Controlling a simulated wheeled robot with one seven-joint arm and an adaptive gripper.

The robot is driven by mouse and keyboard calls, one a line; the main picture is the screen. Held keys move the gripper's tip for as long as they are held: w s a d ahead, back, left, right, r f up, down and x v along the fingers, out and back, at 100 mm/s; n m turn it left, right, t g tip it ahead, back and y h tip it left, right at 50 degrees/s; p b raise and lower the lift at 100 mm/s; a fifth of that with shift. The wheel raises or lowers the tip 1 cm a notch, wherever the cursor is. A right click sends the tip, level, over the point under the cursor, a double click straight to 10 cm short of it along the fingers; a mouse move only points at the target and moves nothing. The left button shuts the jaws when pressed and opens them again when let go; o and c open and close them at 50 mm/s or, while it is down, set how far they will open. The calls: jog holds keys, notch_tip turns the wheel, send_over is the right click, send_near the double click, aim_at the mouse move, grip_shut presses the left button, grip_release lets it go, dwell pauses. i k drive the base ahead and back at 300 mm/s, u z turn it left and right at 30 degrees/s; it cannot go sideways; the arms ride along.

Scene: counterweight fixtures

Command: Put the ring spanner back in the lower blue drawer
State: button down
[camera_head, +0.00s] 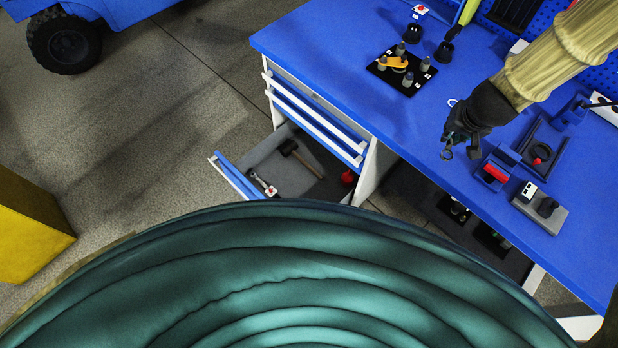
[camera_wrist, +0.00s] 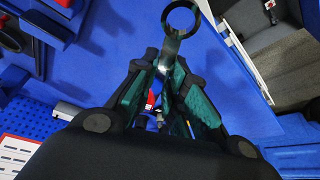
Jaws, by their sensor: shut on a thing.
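My gripper (camera_head: 456,141) is above the blue workbench, toward its front edge. In the wrist view my gripper (camera_wrist: 172,82) is shut on the ring spanner (camera_wrist: 181,20), whose ring end sticks out beyond the fingertips. The spanner's ring also shows in the head view (camera_head: 446,154). Its other end is hidden between the fingers. The lower blue drawer (camera_head: 236,177) is pulled open below the bench, left of my gripper. Inside it lie a hammer (camera_head: 300,158), a silver tool with a red part (camera_head: 264,184) and a red object (camera_head: 349,177).
The closed upper drawers (camera_head: 315,116) sit above the open one. On the bench (camera_head: 340,50) stand a black plate with pegs (camera_head: 401,70), a red-and-blue fixture (camera_head: 496,172) and a grey block (camera_head: 540,207). Bare bench top lies left of my gripper.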

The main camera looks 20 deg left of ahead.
aim_at(277, 174)
jog(key=u, duration=2.8)
jog(key=i, duration=3.15)
jog(key=z, duration=3.7)
jog(key=i, duration=0.1)
jog(key=z, duration=0.05)
